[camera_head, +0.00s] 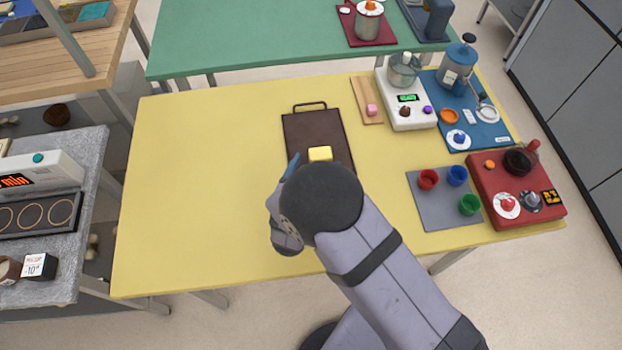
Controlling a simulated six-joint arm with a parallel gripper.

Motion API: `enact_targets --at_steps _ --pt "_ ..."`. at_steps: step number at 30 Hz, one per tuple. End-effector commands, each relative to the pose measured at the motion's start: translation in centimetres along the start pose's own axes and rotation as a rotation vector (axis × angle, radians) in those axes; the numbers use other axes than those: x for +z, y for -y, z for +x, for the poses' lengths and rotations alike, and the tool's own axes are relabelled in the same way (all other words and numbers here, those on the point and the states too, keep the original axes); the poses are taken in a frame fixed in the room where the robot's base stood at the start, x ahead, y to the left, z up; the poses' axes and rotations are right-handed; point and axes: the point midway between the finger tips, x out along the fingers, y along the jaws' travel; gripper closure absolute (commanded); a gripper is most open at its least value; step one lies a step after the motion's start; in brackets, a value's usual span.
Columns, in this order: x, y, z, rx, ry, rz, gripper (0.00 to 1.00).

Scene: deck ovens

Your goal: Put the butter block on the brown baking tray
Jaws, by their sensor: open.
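The brown baking tray (318,126) lies on the yellow table, its handle at the far end. A yellow block, the butter block (320,153), appears over the tray's near part, just beyond my arm's round dark joint. It looks to be resting on the tray, but its underside and near side are hidden. My gripper (292,165) is mostly hidden by my arm. One blue finger shows at the tray's left edge, left of the block. The gripper is open. The tray's near end is hidden too.
Right of the tray are a wooden board (366,101) with a pink piece, a white scale (407,113), a blue mat (482,125), a grey mat (437,213) with cups and a red appliance (520,190). The table's left half (200,190) is clear.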

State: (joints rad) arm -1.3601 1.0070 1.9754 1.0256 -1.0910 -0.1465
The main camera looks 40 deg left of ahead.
Motion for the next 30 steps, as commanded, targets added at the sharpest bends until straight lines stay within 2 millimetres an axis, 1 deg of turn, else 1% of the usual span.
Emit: enact_targets --at_steps 1,6,9,13,18,23,26,29,30 --pt "0.1 0.2 -1.0 -0.005 -0.001 -0.001 0.25" --pt "0.1 0.2 -3.6 -0.004 -0.002 -0.001 0.25" --pt "0.1 0.1 -4.8 -0.003 -0.001 -0.001 0.25" --pt "0.1 0.0 -5.6 -0.001 0.000 -0.001 0.25" --pt "0.0 0.0 -6.0 0.000 -0.001 0.000 0.25" --pt "-0.1 -0.1 -5.8 0.001 0.004 0.003 0.25" --pt "-0.3 -0.6 -5.2 0.002 0.030 0.018 0.25" --pt "-0.9 -1.7 -4.0 0.000 0.087 0.051 0.25" --pt "-1.2 -2.3 -3.5 -0.001 0.118 0.068 0.25"
